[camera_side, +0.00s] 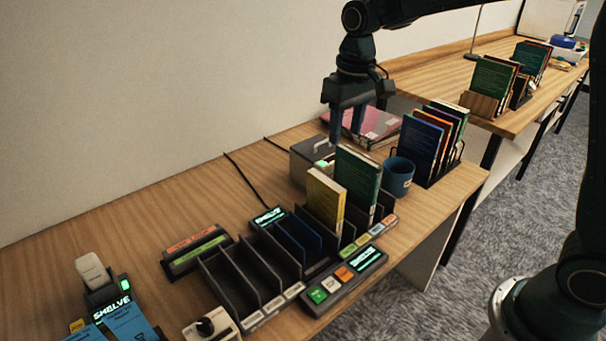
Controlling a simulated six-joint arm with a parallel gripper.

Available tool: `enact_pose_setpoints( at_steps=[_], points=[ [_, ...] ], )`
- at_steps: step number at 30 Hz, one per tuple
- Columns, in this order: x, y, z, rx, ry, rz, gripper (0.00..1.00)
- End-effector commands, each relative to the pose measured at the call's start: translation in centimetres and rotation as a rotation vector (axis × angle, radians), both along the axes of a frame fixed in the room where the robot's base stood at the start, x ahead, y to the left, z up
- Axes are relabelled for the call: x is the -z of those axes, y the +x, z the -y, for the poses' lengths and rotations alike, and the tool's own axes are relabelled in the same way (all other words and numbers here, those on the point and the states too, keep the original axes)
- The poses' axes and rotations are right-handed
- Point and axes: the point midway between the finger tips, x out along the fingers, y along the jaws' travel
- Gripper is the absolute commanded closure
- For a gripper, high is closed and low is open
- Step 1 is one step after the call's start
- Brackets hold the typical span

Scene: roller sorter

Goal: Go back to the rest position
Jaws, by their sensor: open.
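My gripper (347,122) hangs above the far end of the sorter, fingers pointing down. Its fingers are apart, with nothing seen between them. It is above and behind a green book (358,180) that stands upright in a slot of the dark slotted sorter (235,290). A yellow book (325,200) stands in the sorter beside the green one. A dark blue item (299,240) sits low in another slot. The nearer slots look empty.
A blue mug (398,177) and a rack of books (428,140) stand right of the sorter. A grey box (310,158) and a pink book (365,125) lie behind it. A button panel (345,275) runs along the front. Bare wood (130,235) shows at left.

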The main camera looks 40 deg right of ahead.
Motion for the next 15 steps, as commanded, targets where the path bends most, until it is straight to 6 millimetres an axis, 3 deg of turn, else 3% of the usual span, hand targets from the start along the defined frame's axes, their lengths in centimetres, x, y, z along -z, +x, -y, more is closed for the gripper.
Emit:
enact_pose_setpoints(
  at_steps=[6, 15],
  points=[
    [-3.3, -4.2, 0.9, 0.002, 0.004, 0.071, 0.55],
    [-6.0, -10.2, 1.9, 0.001, 0.006, 0.162, 0.55]
  ],
)
